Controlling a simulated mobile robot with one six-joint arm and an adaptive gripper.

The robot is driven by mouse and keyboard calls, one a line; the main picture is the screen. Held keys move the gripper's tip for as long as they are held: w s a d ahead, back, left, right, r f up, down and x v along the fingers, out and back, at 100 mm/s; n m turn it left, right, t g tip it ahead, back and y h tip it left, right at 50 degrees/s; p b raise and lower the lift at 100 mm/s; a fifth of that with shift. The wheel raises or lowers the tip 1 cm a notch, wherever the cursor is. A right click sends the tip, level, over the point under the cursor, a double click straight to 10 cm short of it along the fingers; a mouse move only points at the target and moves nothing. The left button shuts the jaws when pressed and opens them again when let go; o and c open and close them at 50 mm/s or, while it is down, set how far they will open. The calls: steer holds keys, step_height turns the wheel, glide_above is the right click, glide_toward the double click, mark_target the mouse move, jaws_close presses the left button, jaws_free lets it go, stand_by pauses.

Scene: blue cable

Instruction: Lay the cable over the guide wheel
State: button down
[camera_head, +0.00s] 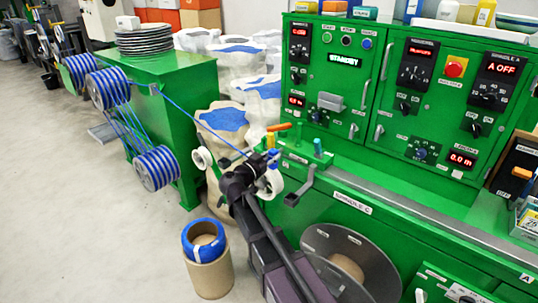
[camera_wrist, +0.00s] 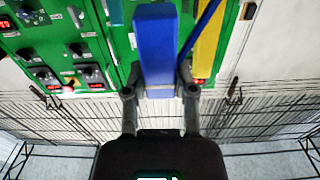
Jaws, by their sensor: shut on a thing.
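The blue cable (camera_head: 205,123) runs taut from the striped blue cable rollers at the left, down and right to my gripper (camera_head: 268,166). In the wrist view, my gripper (camera_wrist: 160,88) has its fingers on either side of a wide blue piece (camera_wrist: 156,45), which looks like the held end of the cable. A thinner blue strand (camera_wrist: 202,25) shows right of it. A white guide wheel (camera_head: 273,184) is close beside my gripper at the machine's left end; another white wheel (camera_head: 203,158) is further left. The cable's exact contact with either wheel cannot be told.
The green machine cabinet (camera_head: 345,85) and its ledge stand at the right. A large grey reel (camera_head: 320,240) sits below the ledge. A cardboard tube with a blue coil (camera_head: 210,275) stands on the floor. Open floor (camera_head: 80,230) lies at the left.

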steer(key=shift+s+d, duration=0.55)
steer(key=shift+d, duration=0.2)
steer(key=shift+s, duration=0.2)
steer(key=shift+s+a+f+b, duration=0.15)
steer(key=shift+s+a, duration=0.05)
steer(key=shift+s, duration=0.75)
steer(key=shift+s+a+f+b, duration=0.15)
steer(key=shift+s+f+b, duration=0.05)
steer(key=shift+s, duration=0.8)
steer(key=shift+s+a+f+b, duration=0.15)
steer(key=shift+s+a, duration=0.05)
steer(key=shift+s, duration=0.75)
